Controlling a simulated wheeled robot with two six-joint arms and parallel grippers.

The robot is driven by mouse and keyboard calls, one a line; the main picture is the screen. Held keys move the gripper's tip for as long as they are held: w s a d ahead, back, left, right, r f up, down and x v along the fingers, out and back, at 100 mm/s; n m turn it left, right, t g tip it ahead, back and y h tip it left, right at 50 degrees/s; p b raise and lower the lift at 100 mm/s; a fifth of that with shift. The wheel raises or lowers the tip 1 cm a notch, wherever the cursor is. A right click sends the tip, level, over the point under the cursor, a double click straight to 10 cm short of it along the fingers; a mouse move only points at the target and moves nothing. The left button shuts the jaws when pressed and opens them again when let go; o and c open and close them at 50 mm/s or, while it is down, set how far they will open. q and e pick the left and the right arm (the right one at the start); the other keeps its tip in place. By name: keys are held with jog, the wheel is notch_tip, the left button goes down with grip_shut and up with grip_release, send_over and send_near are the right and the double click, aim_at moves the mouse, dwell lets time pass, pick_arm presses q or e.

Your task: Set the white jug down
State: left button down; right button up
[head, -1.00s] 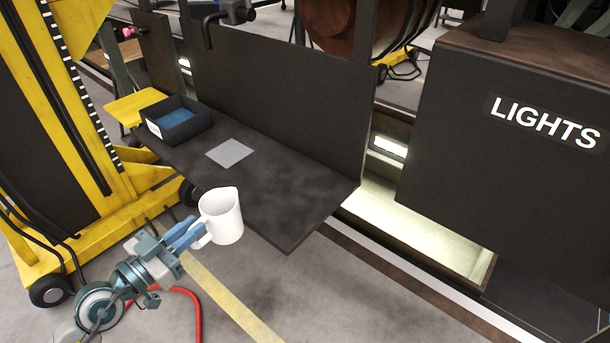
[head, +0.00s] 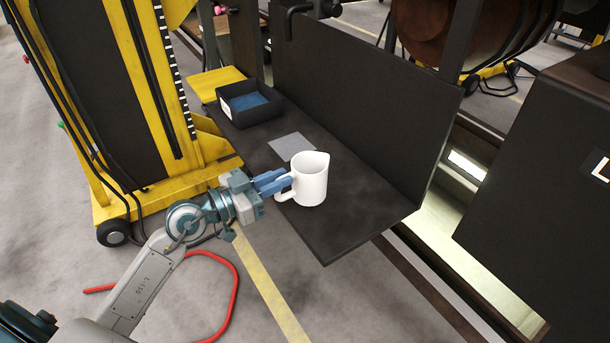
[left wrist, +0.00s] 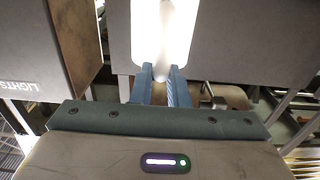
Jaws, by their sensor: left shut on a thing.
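The white jug (head: 311,180) is upright in the head view, in front of the dark shelf (head: 350,225) in the picture. I cannot tell whether its base touches the shelf. My left gripper (head: 284,184) is shut on the jug's handle, at the jug's left side. In the left wrist view the jug (left wrist: 178,30) shows bright white beyond the blue fingers (left wrist: 161,88), with the handle between them. A flat grey square (head: 292,145) lies on the shelf just behind the jug. My right gripper is not in view.
A black bin with a blue inside (head: 246,102) stands at the shelf's far left end. A dark upright panel (head: 365,100) backs the shelf. A yellow lift frame (head: 165,90) stands at left. The shelf's front right part is clear.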

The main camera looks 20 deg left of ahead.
aim_at(304, 164)
pick_arm(q)
jog(key=x, duration=0.4)
jog(key=w+a+x, duration=0.1)
jog(key=x, duration=0.1)
jog(key=shift+w+f, duration=0.1)
jog(key=shift+f, duration=0.1)
jog(key=shift+w+d+f+p, duration=0.15)
jog(key=shift+w+d, duration=0.05)
jog(key=shift+w, duration=0.25)
jog(key=shift+w+d+f+p, duration=0.15)
jog(key=shift+w, duration=0.3)
notch_tip(304, 164, down, 3)
jog(key=shift+f, duration=0.2)
jog(key=c, duration=1.4)
grip_release()
jog(key=shift+s, duration=0.1)
jog(key=shift+a, duration=0.1)
